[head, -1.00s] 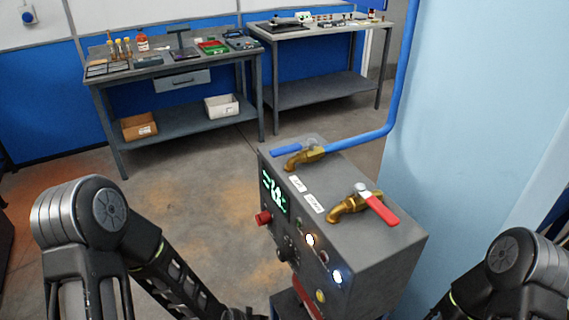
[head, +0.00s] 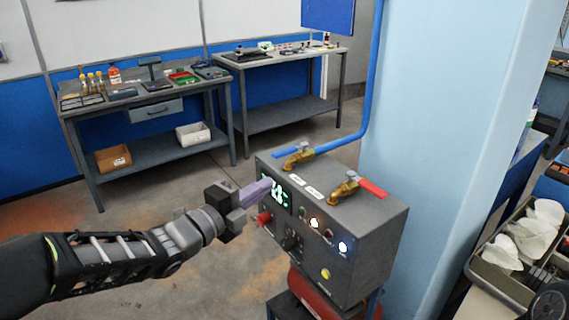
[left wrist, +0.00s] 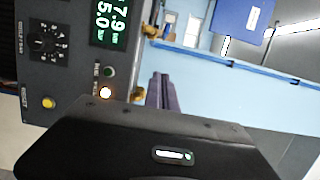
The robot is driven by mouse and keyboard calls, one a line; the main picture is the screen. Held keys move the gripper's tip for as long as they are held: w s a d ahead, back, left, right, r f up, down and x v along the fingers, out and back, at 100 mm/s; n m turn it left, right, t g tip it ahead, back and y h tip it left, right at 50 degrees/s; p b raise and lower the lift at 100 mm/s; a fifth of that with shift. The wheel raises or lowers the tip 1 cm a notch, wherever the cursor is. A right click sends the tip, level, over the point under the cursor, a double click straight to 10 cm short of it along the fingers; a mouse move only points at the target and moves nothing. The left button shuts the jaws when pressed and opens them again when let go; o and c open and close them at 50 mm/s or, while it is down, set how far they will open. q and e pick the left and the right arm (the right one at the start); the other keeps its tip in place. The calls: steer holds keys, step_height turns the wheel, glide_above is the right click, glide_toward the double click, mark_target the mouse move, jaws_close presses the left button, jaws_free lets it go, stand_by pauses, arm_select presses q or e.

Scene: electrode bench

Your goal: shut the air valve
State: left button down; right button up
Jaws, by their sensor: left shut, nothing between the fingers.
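A grey control box (head: 375,225) carries two brass valves on its top. The back valve (head: 299,158) has a blue lever (head: 284,154) pointing left, and a blue pipe (head: 340,147) runs to it. The front valve (head: 343,188) has a red lever (head: 373,187) pointing right. I cannot read the labels, so I cannot tell which is the air valve. My left gripper (head: 266,187) is shut and empty, its purple fingers by the box's upper left front, apart from both levers. They also show in the left wrist view (left wrist: 163,97). My right gripper is out of view.
The box front has a green display (head: 277,188), a red knob (head: 264,219), a dial (head: 291,241) and lit lamps. A pale blue pillar (head: 440,130) stands right of the box. A bin (head: 482,272) is at far right. Two benches stand behind; floor between is clear.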

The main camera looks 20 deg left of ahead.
mark_target(291, 150)
arm_select(q)
steer(key=shift+w, duration=0.1)
steer(key=w+d+p, duration=0.1)
steer(key=w+p, duration=0.3)
steer(key=w, duration=0.7)
steer(key=shift+w, duration=0.25)
steer(key=shift+f, duration=0.1)
